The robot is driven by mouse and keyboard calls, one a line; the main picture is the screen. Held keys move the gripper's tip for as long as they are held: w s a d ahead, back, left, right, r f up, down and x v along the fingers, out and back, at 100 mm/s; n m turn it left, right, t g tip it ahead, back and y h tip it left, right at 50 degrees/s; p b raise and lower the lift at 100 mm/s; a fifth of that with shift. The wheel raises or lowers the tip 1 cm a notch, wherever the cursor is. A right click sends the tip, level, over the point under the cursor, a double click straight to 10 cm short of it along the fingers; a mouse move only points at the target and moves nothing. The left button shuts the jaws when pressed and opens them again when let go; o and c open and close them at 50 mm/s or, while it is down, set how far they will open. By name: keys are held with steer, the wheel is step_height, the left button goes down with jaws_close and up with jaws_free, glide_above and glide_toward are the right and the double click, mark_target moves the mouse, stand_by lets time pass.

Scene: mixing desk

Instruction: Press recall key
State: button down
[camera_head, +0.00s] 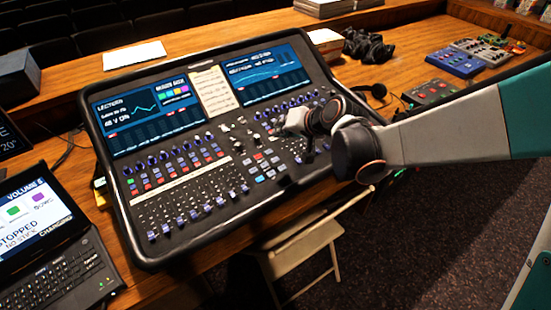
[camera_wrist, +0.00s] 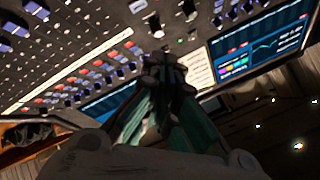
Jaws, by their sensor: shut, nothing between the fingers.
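The mixing desk (camera_head: 150,205) lies on the wooden table with two lit screens and rows of knobs, faders and small coloured keys. A block of white, blue and red keys (camera_head: 262,166) sits right of its middle. The key labels are too small to read, so I cannot tell which one is the recall key. My gripper (camera_head: 307,152) is over the right half of the desk, to the right of that block. In the wrist view its dark fingers (camera_wrist: 164,68) are together and empty, over the desk's panel. Whether the tips touch the panel cannot be told.
A laptop (camera_head: 58,250) stands at the lower left. Headphones (camera_head: 374,92), small pedal boxes (camera_head: 455,62) and a dark cable bundle (camera_head: 368,46) lie right of the desk. A folding chair (camera_head: 305,248) stands in front.

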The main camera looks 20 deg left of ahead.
mark_target(279, 159)
steer(key=shift+f, duration=0.15)
steer(key=f+b, duration=0.4)
steer(key=f, duration=0.1)
steer(key=f+b, duration=0.2)
steer(key=f, duration=0.1)
steer(key=shift+w+a+f, duration=0.25)
steer(key=shift+a, duration=0.1)
steer(key=shift+f+b, duration=0.1)
steer(key=shift+b, duration=0.2)
stand_by(0.8)
steer(key=shift+f+b, duration=0.3)
steer(key=shift+f, duration=0.35)
stand_by(0.6)
steer(key=shift+r, duration=0.1)
steer(key=shift+r+p, duration=0.3)
steer(key=shift+r, duration=0.45)
